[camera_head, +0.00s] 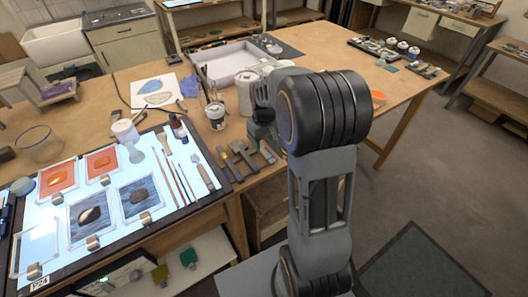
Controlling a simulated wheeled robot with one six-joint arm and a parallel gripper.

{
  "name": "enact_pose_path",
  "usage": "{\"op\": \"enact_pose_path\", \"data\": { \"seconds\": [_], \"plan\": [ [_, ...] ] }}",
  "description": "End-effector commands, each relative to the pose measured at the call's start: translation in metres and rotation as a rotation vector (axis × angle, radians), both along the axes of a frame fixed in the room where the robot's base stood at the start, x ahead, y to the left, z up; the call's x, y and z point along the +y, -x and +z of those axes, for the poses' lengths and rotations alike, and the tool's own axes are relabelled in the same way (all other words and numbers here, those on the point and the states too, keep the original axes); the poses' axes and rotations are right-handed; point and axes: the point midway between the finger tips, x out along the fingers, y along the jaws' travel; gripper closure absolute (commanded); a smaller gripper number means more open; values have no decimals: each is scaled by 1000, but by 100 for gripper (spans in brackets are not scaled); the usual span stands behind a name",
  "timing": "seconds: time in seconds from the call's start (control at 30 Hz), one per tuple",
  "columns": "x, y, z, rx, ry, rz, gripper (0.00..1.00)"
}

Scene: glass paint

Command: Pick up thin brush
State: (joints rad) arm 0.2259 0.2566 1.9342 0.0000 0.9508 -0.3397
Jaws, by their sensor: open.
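Several long slender tools lie side by side on the lit panel (110,244) at the left. Two thin, brush-like sticks (174,180) (187,182) lie near its right side, and a wider tool (203,171) lies to their right. I cannot tell which is the thin brush. My gripper (263,137) is partly visible beyond my arm, pointing down over the wooden table, right of the panel and well apart from the brushes. It is open, with nothing seen in it. My arm hides part of it.
A dark bottle (178,128), a labelled jar (215,116) and a white cup (125,131) stand nearby. A white tray (222,66) lies behind. Framed glass pieces (139,196) cover the panel's left.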

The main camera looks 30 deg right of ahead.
Motion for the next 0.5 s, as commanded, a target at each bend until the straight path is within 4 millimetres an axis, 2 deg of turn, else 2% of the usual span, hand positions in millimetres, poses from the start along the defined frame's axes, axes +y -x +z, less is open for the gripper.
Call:
{"op": "enact_pose_path", "data": {
  "seconds": [0.3, 0.5],
  "plan": [
    [0, 0, -39, 4, -1, 0, 47],
    [0, -1, -50, 0, 0, 0, 47]
  ]
}}
